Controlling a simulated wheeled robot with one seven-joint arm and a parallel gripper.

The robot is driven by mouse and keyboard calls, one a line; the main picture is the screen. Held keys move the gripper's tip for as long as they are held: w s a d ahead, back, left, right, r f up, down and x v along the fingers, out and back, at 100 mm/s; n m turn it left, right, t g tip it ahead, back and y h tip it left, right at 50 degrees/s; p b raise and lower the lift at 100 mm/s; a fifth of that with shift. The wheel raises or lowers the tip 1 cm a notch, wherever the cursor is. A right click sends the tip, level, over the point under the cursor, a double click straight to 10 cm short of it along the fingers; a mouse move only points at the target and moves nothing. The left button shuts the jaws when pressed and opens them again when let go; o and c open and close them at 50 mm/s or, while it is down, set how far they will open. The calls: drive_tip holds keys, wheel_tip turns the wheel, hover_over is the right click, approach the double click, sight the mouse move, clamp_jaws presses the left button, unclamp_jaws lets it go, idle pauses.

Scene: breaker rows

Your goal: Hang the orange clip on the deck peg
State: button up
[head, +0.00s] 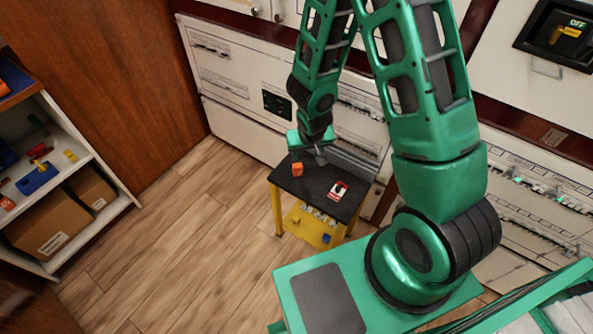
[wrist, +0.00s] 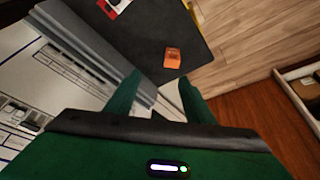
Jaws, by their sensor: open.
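A small orange clip (head: 297,169) lies on the dark top of a yellow-framed cart (head: 318,190), near its left edge. It also shows in the wrist view (wrist: 172,57), ahead of the fingers and apart from them. My gripper (head: 312,155) is over the back part of the cart top, close behind the clip. In the wrist view its two green fingers (wrist: 159,80) are spread, with nothing between them. I cannot make out the deck peg for certain in either view.
A red and white tag (head: 339,190) lies on the cart top, right of the clip. A grey raised rail (head: 352,163) runs along its back edge. White breaker cabinets (head: 230,75) stand behind. A shelf with boxes (head: 50,225) is at the left. The wooden floor between is clear.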

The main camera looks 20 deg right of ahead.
sight(298, 166)
drive_tip(key=shift+y, duration=0.3)
drive_tip(key=shift+s+a+x, duration=0.1)
drive_tip(key=shift+a+x, duration=0.25)
drive_tip(key=shift+x, duration=1.8)
drive_tip(key=shift+s+a+x, duration=0.1)
drive_tip(key=shift+a+x, duration=0.25)
drive_tip(key=shift+x, duration=1.8)
drive_tip(key=shift+s+a+x, duration=0.1)
drive_tip(key=shift+a+x, duration=0.3)
drive_tip(key=shift+x, duration=1.8)
drive_tip(key=shift+f, duration=0.1)
drive_tip(key=shift+c, duration=0.2)
drive_tip(key=c, duration=1.2)
drive_tip(key=shift+o, duration=0.2)
